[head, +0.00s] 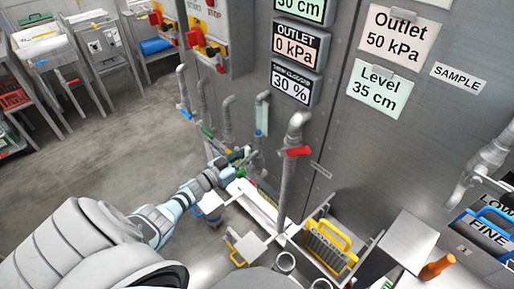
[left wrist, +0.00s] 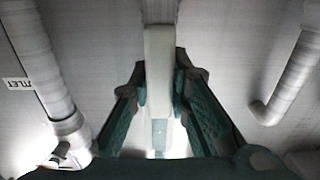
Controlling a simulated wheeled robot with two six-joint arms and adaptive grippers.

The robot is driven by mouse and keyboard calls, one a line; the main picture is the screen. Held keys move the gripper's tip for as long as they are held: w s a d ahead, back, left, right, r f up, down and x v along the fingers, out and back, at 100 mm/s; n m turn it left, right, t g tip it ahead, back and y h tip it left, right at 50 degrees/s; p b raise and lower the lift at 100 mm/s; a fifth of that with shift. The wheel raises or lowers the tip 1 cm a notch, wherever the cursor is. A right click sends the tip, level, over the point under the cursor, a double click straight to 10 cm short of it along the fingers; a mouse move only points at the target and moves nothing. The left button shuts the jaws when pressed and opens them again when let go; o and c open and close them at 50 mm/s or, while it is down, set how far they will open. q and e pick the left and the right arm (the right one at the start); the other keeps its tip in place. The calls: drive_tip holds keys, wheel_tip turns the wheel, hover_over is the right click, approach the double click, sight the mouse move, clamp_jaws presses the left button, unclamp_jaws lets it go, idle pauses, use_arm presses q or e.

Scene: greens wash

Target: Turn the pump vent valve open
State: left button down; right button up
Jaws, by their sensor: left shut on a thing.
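My left gripper (head: 243,160) reaches in from the left to the foot of the row of pipes on the grey metal wall. In the left wrist view its two teal fingers (left wrist: 160,85) close from both sides on a pale upright bar (left wrist: 160,50). I cannot tell whether this bar is the pump vent valve's handle, and no vent label is readable. Nearby pipes carry a blue handle (head: 185,112), a green handle (head: 207,132) and a red handle (head: 297,151). The gripper and wrist partly hide the lower pipes. My right gripper is not in view.
A thick pipe (head: 289,185) stands right of the gripper. A yellow-handled basket (head: 330,243) is lower right, with an orange bottle (head: 437,267) beyond it. Display panels (head: 297,46) hang above. Carts (head: 105,45) stand at left, with clear floor (head: 110,140) between.

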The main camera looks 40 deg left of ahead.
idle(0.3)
use_arm(q)
drive_tip(key=c, duration=1.5)
unclamp_jaws()
drive_tip(key=shift+a, duration=0.1)
drive_tip(key=shift+s, duration=0.15)
drive_tip(key=s, duration=0.4)
drive_tip(key=s+a, duration=0.1)
drive_tip(key=s, duration=0.2)
drive_tip(key=s+a, duration=0.1)
drive_tip(key=s, duration=0.3)
drive_tip(key=shift+s, duration=0.35)
